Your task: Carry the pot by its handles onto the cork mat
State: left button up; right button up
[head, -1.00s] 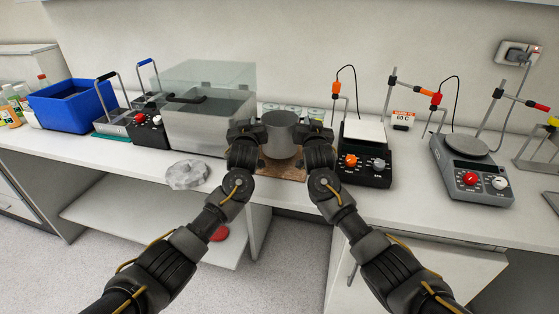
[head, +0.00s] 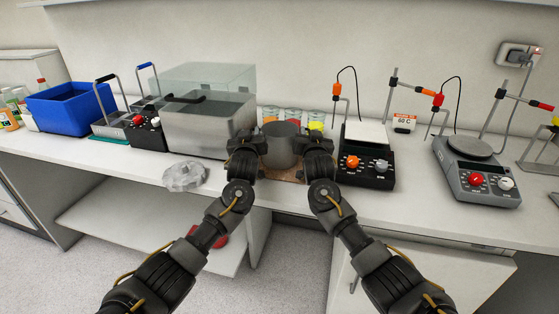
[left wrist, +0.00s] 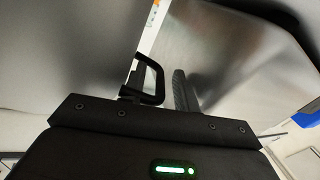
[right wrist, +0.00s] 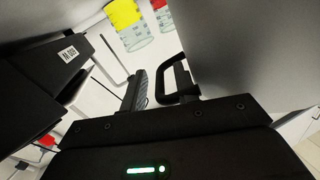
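The grey metal pot (head: 281,146) is upright between my two grippers in the head view. The brown cork mat (head: 284,177) shows below it, mostly hidden by the pot and my arms; I cannot tell whether the pot touches it. My left gripper (head: 246,146) is at the pot's left side, and the left wrist view shows a black handle loop (left wrist: 150,84) beside a finger. My right gripper (head: 317,147) is at the right side, where the right wrist view shows the other handle (right wrist: 181,84). Both grippers appear shut on the handles, though the inner fingers are hidden.
A steel water bath (head: 208,128) with a clear lid stands left of the pot. A black hotplate (head: 366,167) stands close on the right. Several jars with coloured contents (head: 316,126) are behind. A crumpled clear object (head: 185,177) lies at the front left.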

pick_arm(q)
jog(key=s, duration=1.1)
jog(key=shift+s, duration=0.4)
pick_arm(e)
jog(key=s, duration=1.2)
